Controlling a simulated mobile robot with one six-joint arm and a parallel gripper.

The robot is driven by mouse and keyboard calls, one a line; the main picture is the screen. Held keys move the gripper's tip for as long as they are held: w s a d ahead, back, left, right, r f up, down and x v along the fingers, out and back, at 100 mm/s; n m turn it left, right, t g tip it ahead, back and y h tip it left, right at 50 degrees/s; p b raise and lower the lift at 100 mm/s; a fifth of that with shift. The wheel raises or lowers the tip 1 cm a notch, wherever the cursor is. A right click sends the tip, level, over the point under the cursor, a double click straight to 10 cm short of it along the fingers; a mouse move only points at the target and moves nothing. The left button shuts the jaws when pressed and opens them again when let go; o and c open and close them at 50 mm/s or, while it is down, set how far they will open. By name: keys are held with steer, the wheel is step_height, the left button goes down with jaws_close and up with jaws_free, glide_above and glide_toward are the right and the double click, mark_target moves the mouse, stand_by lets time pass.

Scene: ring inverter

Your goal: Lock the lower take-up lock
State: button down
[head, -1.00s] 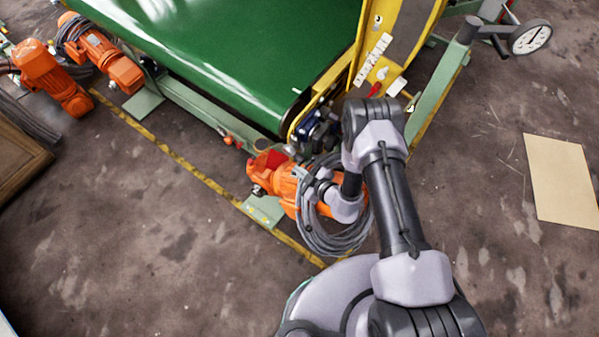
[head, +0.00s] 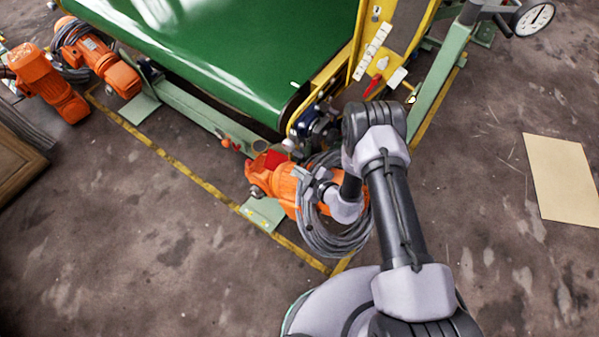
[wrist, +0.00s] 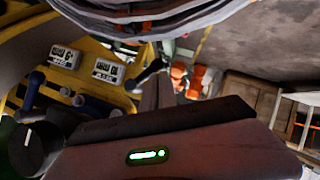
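In the wrist view, two white display labels (wrist: 65,57) are on the yellow frame at the left. A black lever-like handle (wrist: 148,73) stands out to the right of them, with blue and dark parts below. I cannot tell for sure which part is the lower take-up lock, or its position. My gripper's body, with a green light, fills the bottom of the wrist view. Its fingertips (wrist: 155,95) are hard to make out, and I cannot see whether they hold anything. In the head view my wrist is over the orange motor (head: 285,185) beside the conveyor's corner.
Grey coiled cable (head: 335,240) hangs around the motor, close to my arm, and crosses the top of the wrist view. The green conveyor belt (head: 225,50) and yellow frame (head: 400,45) stand behind. A red switch handle (head: 372,86) is on the frame.

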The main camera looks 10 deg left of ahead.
steer(key=shift+w+d+f+b, duration=0.1)
steer(key=shift+w+f+b, duration=0.15)
steer(key=shift+f+b, duration=0.25)
steer(key=shift+w+d+f+b, duration=0.1)
steer(key=shift+w+f+b, duration=0.1)
steer(key=shift+f+b, duration=0.3)
steer(key=shift+w, duration=0.1)
